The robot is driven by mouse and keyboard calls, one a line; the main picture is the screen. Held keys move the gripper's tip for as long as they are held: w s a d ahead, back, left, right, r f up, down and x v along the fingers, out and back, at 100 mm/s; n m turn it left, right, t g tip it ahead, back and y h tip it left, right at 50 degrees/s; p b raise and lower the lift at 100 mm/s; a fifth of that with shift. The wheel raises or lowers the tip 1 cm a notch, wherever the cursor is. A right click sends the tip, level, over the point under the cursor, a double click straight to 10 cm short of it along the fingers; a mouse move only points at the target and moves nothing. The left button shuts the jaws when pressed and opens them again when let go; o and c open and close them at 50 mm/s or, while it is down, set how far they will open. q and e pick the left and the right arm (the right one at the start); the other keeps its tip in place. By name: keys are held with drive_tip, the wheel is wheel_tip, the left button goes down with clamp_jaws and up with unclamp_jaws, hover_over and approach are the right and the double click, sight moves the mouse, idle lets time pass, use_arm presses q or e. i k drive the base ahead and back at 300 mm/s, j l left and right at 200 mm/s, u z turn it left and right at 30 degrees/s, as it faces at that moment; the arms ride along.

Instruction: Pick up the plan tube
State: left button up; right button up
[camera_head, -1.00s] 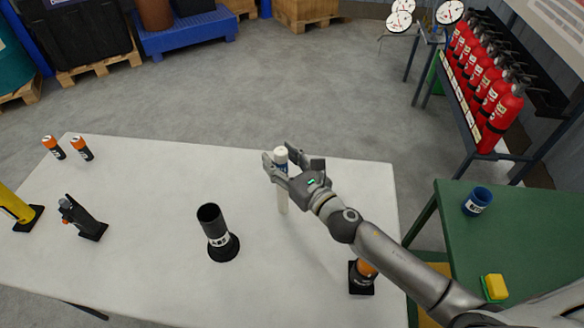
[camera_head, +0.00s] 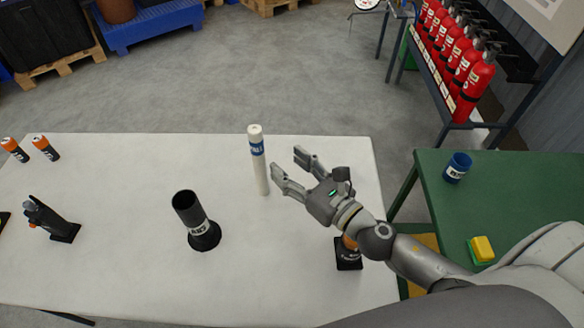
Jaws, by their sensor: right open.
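The plan tube (camera_head: 261,172) is a tall white tube with a blue label band and a white cap. It stands upright on the white table (camera_head: 110,230), near the far edge. My right gripper (camera_head: 286,172) is open and empty, just to the right of the tube, with its fingers pointing up and left. A gap shows between the fingers and the tube. My left gripper is not in view.
A black cup-like holder (camera_head: 199,222) stands left of the tube. A dark tool on a stand (camera_head: 50,220) and two orange-capped batteries (camera_head: 40,148) are at the left. A small black-based item (camera_head: 347,256) sits under my right forearm. A green table (camera_head: 510,190) holds a blue cup (camera_head: 457,167).

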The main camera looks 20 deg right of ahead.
sight(204, 235)
drive_tip(key=k+l, duration=0.3)
drive_tip(key=k, duration=0.15)
drive_tip(key=k+l, duration=0.25)
drive_tip(key=k, duration=0.25)
drive_tip(key=k+l, duration=0.3)
drive_tip(key=k, duration=0.15)
